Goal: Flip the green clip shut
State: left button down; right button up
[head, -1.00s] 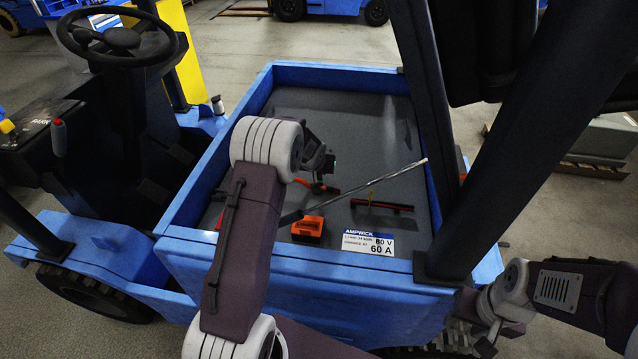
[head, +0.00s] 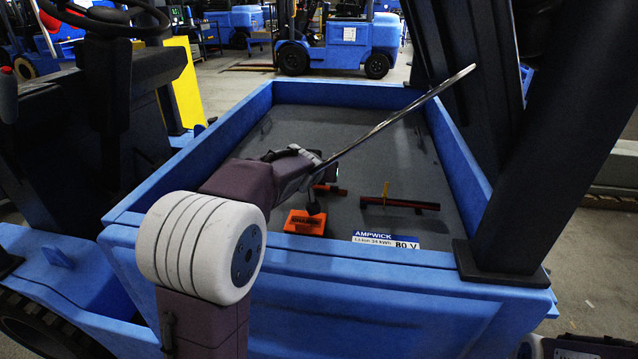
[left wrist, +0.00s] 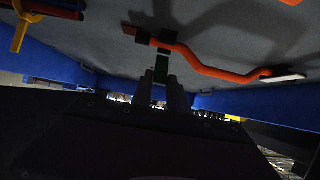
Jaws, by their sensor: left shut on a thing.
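In the head view my left gripper (head: 314,186) reaches over the grey tray floor; the clip is mostly hidden there. My right gripper is out of view.
A blue-walled bay (head: 258,106) surrounds the floor. An orange block (head: 305,223), a red bar (head: 405,204) with a yellow upright (head: 386,190) and a label (head: 386,240) lie near its front. A long thin rod (head: 405,111) slants above; a dark post (head: 540,150) stands right.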

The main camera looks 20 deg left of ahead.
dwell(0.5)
pick_arm(q)
jog(key=c, duration=1.3)
grip_release()
jog(key=p+v, duration=0.1)
jog(key=v, duration=0.8)
jog(key=shift+s, duration=0.15)
